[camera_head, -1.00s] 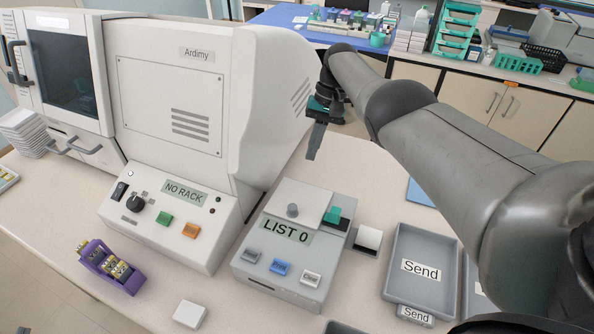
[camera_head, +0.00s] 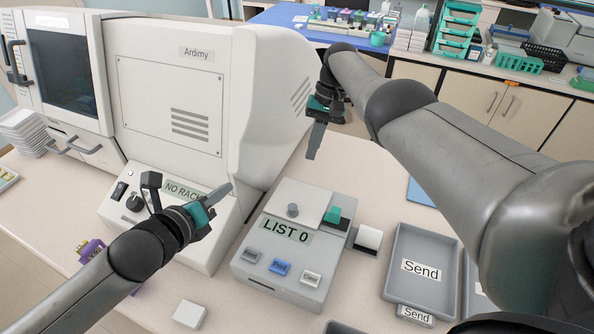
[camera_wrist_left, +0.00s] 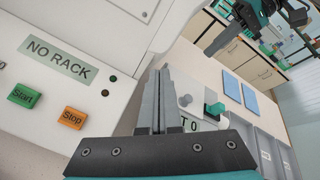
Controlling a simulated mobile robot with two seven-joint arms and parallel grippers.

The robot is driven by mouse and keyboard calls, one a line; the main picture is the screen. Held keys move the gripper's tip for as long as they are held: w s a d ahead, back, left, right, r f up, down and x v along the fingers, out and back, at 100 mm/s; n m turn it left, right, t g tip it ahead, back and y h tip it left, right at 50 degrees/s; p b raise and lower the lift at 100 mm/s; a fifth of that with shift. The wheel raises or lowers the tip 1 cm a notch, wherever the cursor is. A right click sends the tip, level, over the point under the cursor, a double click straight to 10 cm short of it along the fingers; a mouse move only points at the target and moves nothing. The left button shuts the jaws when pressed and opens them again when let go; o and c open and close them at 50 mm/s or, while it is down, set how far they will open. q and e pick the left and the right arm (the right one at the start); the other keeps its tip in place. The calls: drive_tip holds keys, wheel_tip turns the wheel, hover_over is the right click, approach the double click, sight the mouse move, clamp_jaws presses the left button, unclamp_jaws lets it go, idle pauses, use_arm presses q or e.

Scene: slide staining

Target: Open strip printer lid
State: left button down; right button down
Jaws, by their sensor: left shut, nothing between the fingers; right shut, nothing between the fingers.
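The strip printer (camera_head: 285,255) is a grey box with a "LIST 0" label, on the table in the middle of the head view. Its light lid (camera_head: 300,203) lies flat on top with a round grey knob (camera_head: 292,210), and a teal piece (camera_head: 333,214) sits at its right. My left gripper (camera_head: 223,192) is shut and empty, up and left of the printer, in front of the staining machine's panel. In the left wrist view its fingers (camera_wrist_left: 160,82) partly hide the printer and its label. My right gripper (camera_head: 313,154) is shut and empty, pointing down behind the printer, apart from it.
The large white "Ardimy" machine (camera_head: 165,100) stands to the left with its "NO RACK" panel. A grey "Send" tray (camera_head: 422,300) lies right of the printer, with a small white block (camera_head: 369,238) between. A white box (camera_head: 189,314) and a purple rack (camera_head: 92,250) are at front left.

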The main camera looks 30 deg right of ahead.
use_arm(q)
drive_tip(key=s+d+r+m+g, duration=0.1)
drive_tip(key=s+d+m, duration=0.6)
drive_tip(key=s+m, duration=0.1)
drive_tip(key=shift+n, duration=0.3)
drive_tip(key=x, duration=0.9)
drive_tip(key=shift+d+r, duration=0.1)
drive_tip(key=shift+d, duration=0.1)
drive_tip(key=shift+w+d+r, duration=0.2)
drive_tip(key=shift+w+d, duration=0.5)
drive_tip(key=shift+d, duration=0.1)
drive_tip(key=shift+w+d+r, duration=0.25)
drive_tip(key=shift+w+d, duration=0.45)
drive_tip(key=shift+d, duration=0.1)
use_arm(e)
drive_tip(key=c, duration=1.6)
unclamp_jaws()
drive_tip(key=c, duration=0.7)
unclamp_jaws()
